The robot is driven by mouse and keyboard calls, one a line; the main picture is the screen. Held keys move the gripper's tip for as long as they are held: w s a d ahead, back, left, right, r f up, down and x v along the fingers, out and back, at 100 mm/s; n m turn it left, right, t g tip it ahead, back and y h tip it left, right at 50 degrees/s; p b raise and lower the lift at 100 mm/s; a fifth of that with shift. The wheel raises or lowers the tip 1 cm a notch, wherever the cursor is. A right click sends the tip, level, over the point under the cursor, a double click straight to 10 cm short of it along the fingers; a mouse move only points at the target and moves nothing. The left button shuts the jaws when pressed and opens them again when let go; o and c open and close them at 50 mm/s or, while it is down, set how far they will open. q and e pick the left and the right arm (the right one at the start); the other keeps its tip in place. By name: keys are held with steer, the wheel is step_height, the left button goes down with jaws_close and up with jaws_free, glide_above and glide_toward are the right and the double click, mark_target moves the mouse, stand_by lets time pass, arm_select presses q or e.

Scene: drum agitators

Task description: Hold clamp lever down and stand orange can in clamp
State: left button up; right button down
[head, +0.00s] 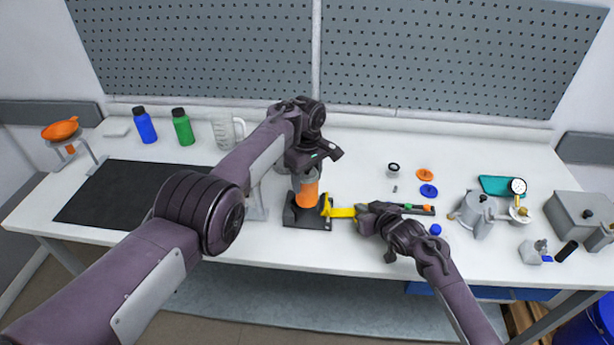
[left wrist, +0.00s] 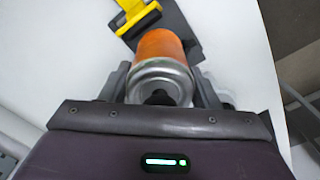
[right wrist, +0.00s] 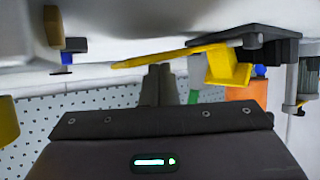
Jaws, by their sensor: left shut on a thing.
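The orange can (head: 307,192) with a silver metal end is upright over the clamp's black base (head: 292,217). My left gripper (head: 306,171) is shut on the can's metal end from above, one finger on each side in the left wrist view (left wrist: 162,85). I cannot tell whether the can's lower end touches the base. The yellow clamp lever (head: 342,212) points right from the clamp. My right gripper (head: 362,212) is at the lever's free end. In the right wrist view its fingers (right wrist: 158,82) are together beside the lever (right wrist: 165,60); contact is unclear.
A black tray with coloured items (head: 415,209) lies behind my right gripper. A grey metal pot (head: 477,215) and a gauge (head: 518,187) stand at the right. A black mat (head: 110,193), blue bottle (head: 145,127) and green bottle (head: 183,128) are at the left.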

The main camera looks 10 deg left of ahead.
steer(key=shift+s+f, duration=0.1)
steer(key=shift+f, duration=0.05)
arm_select(q)
steer(key=o, duration=1.6)
steer(key=shift+c, duration=0.2)
steer(key=shift+r, duration=0.1)
steer(key=shift+r, duration=4.45)
arm_select(e)
steer(key=shift+r, duration=4.65)
